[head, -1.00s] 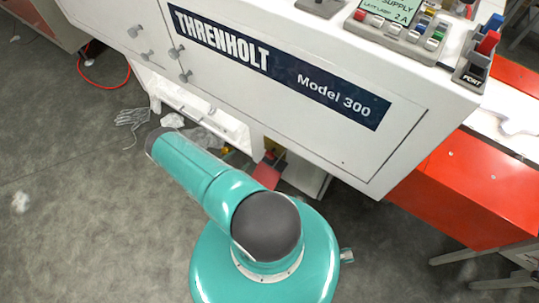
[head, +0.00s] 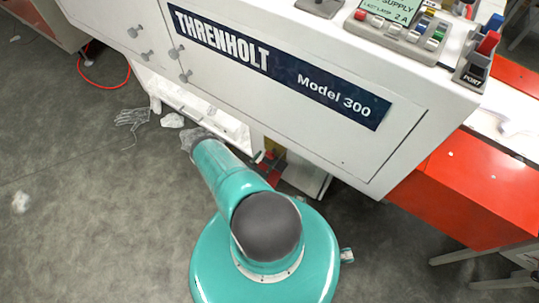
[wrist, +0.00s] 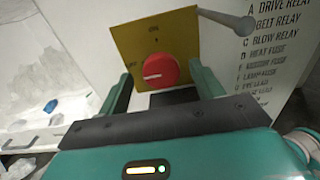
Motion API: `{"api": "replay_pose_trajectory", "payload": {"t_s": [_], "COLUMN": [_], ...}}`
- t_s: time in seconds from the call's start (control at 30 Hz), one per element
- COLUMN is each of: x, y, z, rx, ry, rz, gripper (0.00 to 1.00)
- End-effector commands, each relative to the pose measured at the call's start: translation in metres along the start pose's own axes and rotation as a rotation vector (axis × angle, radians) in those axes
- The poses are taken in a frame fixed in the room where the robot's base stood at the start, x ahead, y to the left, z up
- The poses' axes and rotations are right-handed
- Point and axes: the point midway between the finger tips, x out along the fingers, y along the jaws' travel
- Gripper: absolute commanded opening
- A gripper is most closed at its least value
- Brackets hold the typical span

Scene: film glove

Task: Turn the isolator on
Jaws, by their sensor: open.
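The isolator is a red round knob (wrist: 160,70) on a yellow plate (wrist: 128,40) in the wrist view. "ON" is printed at the plate's top, and lettering that looks like "OFF" is at its left. The knob's white mark points left, toward that lettering. My gripper (wrist: 160,80) is open, with one teal finger on each side of the knob, seemingly just in front of the plate. I cannot tell whether either finger touches it.
The white Threnholt machine (head: 320,115) overhangs this spot. In the wrist view, a metal lever with a round end (wrist: 228,20) sticks out at the plate's upper right, near the right finger. A printed relay and fuse list (wrist: 272,50) is on the panel at right.

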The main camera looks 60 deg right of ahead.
Motion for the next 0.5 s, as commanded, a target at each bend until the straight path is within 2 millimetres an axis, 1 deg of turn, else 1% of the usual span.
{"api": "replay_pose_trajectory", "payload": {"t_s": [0.03, 0.1, 0.2, 0.3, 0.5], "x": [0.009, 0.019, 0.029, 0.034, 0.035], "y": [-0.002, -0.001, -0.001, -0.001, 0.0], "z": [0.0, 0.0, 0.0, 0.0, 0.0], "rx": [0.001, 0.002, 0.0, 0.0, -0.001], "ry": [0.0, 0.001, 0.001, 0.001, 0.001], "rz": [-0.005, -0.005, -0.003, -0.001, 0.0], "gripper": [0.66, 0.66, 0.66, 0.66, 0.66]}}
